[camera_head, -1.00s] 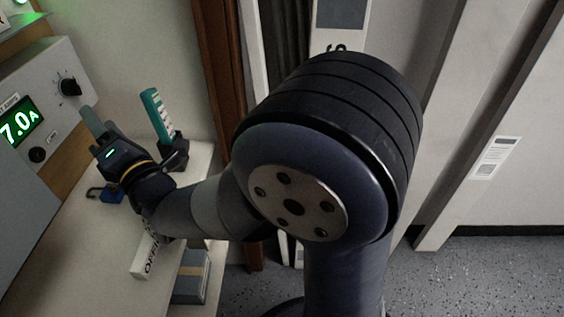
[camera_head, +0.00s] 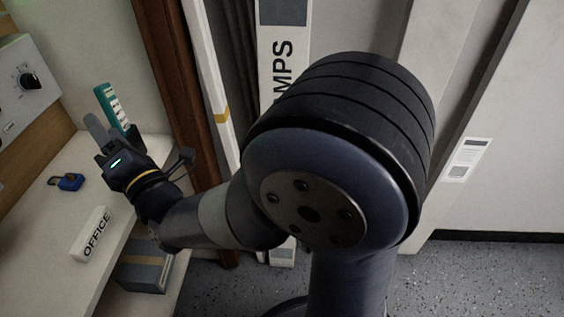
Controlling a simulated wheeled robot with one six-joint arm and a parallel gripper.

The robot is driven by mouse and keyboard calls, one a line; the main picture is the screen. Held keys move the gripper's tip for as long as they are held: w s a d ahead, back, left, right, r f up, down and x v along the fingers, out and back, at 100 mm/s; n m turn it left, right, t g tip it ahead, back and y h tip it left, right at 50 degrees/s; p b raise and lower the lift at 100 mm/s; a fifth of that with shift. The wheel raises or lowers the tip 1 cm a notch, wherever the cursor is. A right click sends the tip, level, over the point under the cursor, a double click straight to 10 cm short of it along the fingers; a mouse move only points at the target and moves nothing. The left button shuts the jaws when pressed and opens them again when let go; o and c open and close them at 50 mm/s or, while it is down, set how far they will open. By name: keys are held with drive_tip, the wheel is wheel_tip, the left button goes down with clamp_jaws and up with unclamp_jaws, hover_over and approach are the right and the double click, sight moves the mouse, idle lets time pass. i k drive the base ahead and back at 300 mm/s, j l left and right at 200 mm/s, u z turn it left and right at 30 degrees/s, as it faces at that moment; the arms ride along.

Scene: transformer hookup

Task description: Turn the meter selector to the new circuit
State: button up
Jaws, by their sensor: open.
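The meter selector is a black knob (camera_head: 31,82) with a dial scale on the grey meter panel (camera_head: 18,105), at the left edge of the head view. My gripper (camera_head: 112,130) is to the right of and below the knob in the picture, apart from it. Its jaws are open, with one grey finger plainly visible and the other harder to make out. I see nothing held between them. The meter's display is out of view, so its reading does not show.
A teal object with white labels (camera_head: 112,108) stands just behind my gripper. A blue padlock (camera_head: 70,182) and a white OFFICE sign (camera_head: 93,235) lie on the bench (camera_head: 45,225). A grey-blue box (camera_head: 145,269) is below it. A brown post (camera_head: 180,95) rises beyond.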

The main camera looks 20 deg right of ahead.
sight(29, 81)
drive_tip(key=k+l, duration=0.1)
drive_tip(key=l, duration=0.25)
drive_tip(key=k+l+u, duration=0.1)
drive_tip(key=l, duration=0.2)
drive_tip(key=k+l, duration=0.15)
drive_tip(key=l, duration=0.2)
drive_tip(key=k+l+u, duration=0.1)
drive_tip(key=l, duration=0.2)
drive_tip(key=i+j, duration=0.15)
drive_tip(key=j, duration=0.2)
drive_tip(key=i+j+z, duration=0.1)
drive_tip(key=j, duration=0.25)
drive_tip(key=i+j, duration=0.15)
drive_tip(key=j, duration=0.25)
drive_tip(key=i+j+z, duration=0.1)
drive_tip(key=j, duration=0.25)
drive_tip(key=i+j+z, duration=0.1)
drive_tip(key=j, duration=0.3)
